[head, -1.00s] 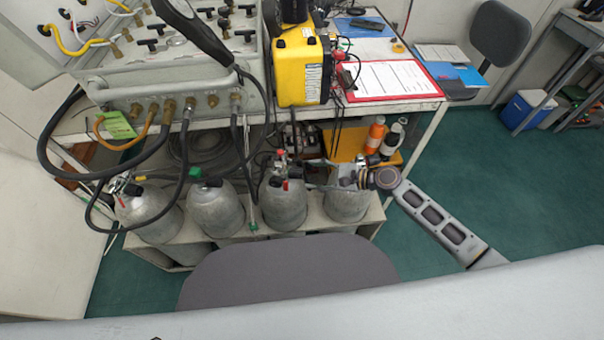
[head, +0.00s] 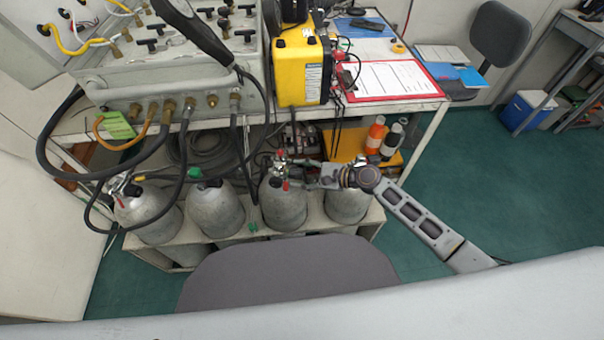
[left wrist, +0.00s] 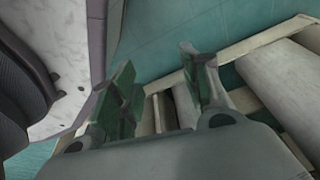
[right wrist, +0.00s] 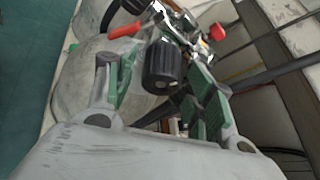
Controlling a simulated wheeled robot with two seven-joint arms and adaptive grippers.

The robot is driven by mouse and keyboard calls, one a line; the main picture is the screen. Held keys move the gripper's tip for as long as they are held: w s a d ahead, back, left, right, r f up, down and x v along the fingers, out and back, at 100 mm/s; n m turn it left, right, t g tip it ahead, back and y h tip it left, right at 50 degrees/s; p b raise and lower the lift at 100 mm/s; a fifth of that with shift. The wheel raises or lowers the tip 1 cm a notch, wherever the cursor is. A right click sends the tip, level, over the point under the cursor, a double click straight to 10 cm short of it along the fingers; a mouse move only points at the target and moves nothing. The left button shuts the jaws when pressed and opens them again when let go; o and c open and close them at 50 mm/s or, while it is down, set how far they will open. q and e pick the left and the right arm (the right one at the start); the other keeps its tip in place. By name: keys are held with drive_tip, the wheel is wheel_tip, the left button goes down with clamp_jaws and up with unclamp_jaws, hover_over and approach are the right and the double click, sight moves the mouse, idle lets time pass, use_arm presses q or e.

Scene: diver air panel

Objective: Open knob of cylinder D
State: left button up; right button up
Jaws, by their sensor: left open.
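Several grey cylinders stand in a row under the bench in the head view; I can read no letter on them. My right gripper (head: 308,172) reaches left over the rightmost cylinder (head: 347,205) to the valve (head: 281,166) of the third cylinder from the left (head: 284,207). In the right wrist view a black ribbed knob (right wrist: 162,70) sits between the open fingers of my right gripper (right wrist: 155,78), with gaps visible beside it. My left gripper (left wrist: 158,72) is open and empty in the left wrist view and is hidden in the head view.
A red lever (right wrist: 126,28) and a red cap (right wrist: 217,32) are close to the right fingers. Black hoses (head: 242,150) hang near the valves. The cylinder rack's edge (head: 190,262) runs in front. A grey rounded seat (head: 290,278) stands before it.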

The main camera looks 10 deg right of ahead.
drive_tip(key=c, duration=0.8)
